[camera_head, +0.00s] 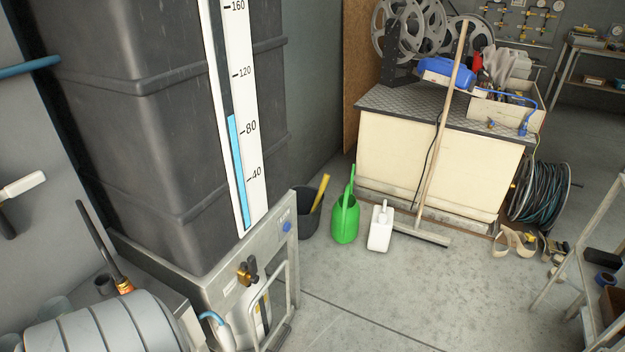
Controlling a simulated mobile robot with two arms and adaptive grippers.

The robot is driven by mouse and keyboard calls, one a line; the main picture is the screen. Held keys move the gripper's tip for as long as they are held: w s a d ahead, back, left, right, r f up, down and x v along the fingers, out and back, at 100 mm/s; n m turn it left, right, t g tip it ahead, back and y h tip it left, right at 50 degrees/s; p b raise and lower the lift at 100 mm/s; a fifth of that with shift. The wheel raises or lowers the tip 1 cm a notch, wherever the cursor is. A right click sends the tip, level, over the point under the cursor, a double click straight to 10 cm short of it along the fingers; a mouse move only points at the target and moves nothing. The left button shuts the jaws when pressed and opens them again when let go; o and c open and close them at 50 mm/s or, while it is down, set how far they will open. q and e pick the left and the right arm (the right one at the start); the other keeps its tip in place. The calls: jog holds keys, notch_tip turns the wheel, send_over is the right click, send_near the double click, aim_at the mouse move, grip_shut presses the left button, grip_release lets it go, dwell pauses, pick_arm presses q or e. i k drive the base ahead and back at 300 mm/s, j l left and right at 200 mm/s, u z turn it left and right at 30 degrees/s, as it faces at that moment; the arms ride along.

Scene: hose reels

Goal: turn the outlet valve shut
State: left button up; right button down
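A brass outlet valve (244,275) with a dark handle (253,265) sticks out from the front of the grey metal stand under a large dark tank (165,120). The valve is small in the head view, and I cannot tell whether it is open or shut. A tall white level gauge (245,110) on the tank shows a blue column up to a little above the 80 mark. A blue knob (287,227) sits on the stand's upper right corner. Neither of my grippers is in view.
A bent metal rail (268,300) stands close beside the valve. A ribbed grey cylinder (105,325) is at the lower left. A black bucket (309,222), green can (345,218) and white jug (380,228) stand right of the tank. The floor (400,290) in front is clear.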

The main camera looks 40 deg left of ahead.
aim_at(253, 267)
jog(key=i+u, duration=0.35)
jog(key=i+l+u, duration=0.7)
jog(key=i, duration=0.15)
jog(key=i+j, duration=0.05)
jog(key=j, duration=0.05)
